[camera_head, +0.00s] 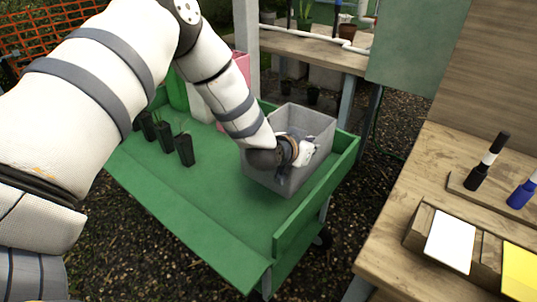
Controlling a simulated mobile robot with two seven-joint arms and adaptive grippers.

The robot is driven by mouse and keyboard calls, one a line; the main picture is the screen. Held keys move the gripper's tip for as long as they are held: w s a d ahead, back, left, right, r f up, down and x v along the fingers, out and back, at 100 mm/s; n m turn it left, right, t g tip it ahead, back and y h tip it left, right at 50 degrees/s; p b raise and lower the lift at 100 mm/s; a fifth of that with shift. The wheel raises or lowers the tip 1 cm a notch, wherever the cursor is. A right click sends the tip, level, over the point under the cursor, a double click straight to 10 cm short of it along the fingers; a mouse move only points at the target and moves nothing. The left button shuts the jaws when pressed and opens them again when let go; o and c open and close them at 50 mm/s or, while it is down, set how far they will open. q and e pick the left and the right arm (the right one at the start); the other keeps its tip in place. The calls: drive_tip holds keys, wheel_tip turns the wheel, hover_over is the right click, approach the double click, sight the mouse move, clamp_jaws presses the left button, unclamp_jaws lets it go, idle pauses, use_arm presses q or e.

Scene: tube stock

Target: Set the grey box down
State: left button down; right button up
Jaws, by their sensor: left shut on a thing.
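The grey box (312,121) is an open-topped bin at the right end of the green cart (203,221). It stands upright inside the cart's raised edge. I cannot tell whether its bottom touches the cart or is held slightly above it. My left arm comes in from the left, over the cart. My left gripper (286,178) is at the box's near left wall and is shut on the box. The gripper and wrist hide part of that wall and the box's inside. My right gripper is not in view.
Several black pots (185,150) with seedlings stand on the cart's left part. A pink container (241,64) is partly behind my arm. The cart's middle and front are bare. A wooden table (400,244) with markers and card holders is at right, across a gap from the cart.

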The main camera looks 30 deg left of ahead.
use_arm(q)
drive_tip(key=a+f, duration=0.2)
drive_tip(key=w+a+f+b, duration=0.1)
drive_tip(key=a+f, duration=0.1)
drive_tip(key=w+a+f, duration=0.1)
drive_tip(key=a+f, duration=0.1)
drive_tip(key=f, duration=0.1)
drive_tip(key=shift+w+a+b, duration=0.15)
drive_tip(key=shift+a+b, duration=0.15)
drive_tip(key=shift+b, duration=0.05)
drive_tip(key=f, duration=0.3)
drive_tip(key=shift+w+a+f+b, duration=0.1)
drive_tip(key=shift+a+f+b, duration=0.1)
drive_tip(key=shift+f+b, duration=0.15)
drive_tip(key=shift+r, duration=0.3)
drive_tip(key=shift+f, duration=0.15)
drive_tip(key=c, duration=2)
unclamp_jaws()
drive_tip(key=shift+f, duration=0.1)
drive_tip(key=shift+c, duration=0.2)
drive_tip(key=o, duration=0.4)
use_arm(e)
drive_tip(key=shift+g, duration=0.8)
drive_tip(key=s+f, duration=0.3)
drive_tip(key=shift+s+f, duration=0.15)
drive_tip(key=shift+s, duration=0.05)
